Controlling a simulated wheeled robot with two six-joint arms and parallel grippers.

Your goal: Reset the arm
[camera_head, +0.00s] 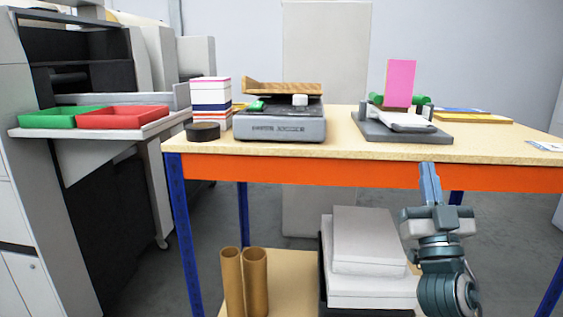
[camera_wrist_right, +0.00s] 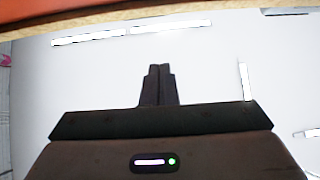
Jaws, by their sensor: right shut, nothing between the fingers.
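My right gripper (camera_head: 430,182) shows at the lower right of the head view, in front of the table's orange front rail. Its fingers point up and are together, with nothing between them. In the right wrist view the closed fingers (camera_wrist_right: 159,84) stand at the middle against a pale background with bright strips. My left gripper is in neither view.
The table (camera_head: 480,150) has an orange front rail (camera_head: 330,176) close to my right gripper. It bears a grey machine (camera_head: 280,128), a stack of boxes (camera_head: 210,95) and a black roll (camera_head: 203,132). Cardboard tubes (camera_head: 255,280) and white packages (camera_head: 368,240) stand below. Red tray (camera_head: 125,122) at left.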

